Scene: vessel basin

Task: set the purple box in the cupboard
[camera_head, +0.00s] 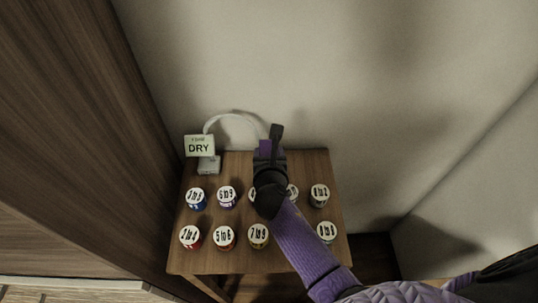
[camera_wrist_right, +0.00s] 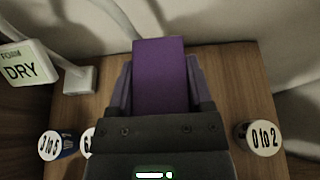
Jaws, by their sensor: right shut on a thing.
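The purple box (camera_wrist_right: 160,75) fills the middle of the right wrist view, between the fingers of my right gripper (camera_wrist_right: 164,90). In the head view only a small purple part of the box (camera_head: 265,147) shows; my gripper and arm hide the rest. My right gripper (camera_head: 270,155) is shut on it over the back part of the small wooden table. I cannot tell whether the box touches the table top. A tall dark wooden panel (camera_head: 75,110) stands at the left in the head view; I cannot tell whether it is the cupboard. My left gripper is not in view.
The wooden table (camera_head: 290,262) holds two rows of round labelled jars, such as the "0 to 2" jar (camera_head: 320,195) and the "2 to 4" jar (camera_head: 190,237). A "DRY" sign (camera_head: 199,147) with a curved white cable stands at the back left. A pale wall (camera_head: 330,80) is close behind.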

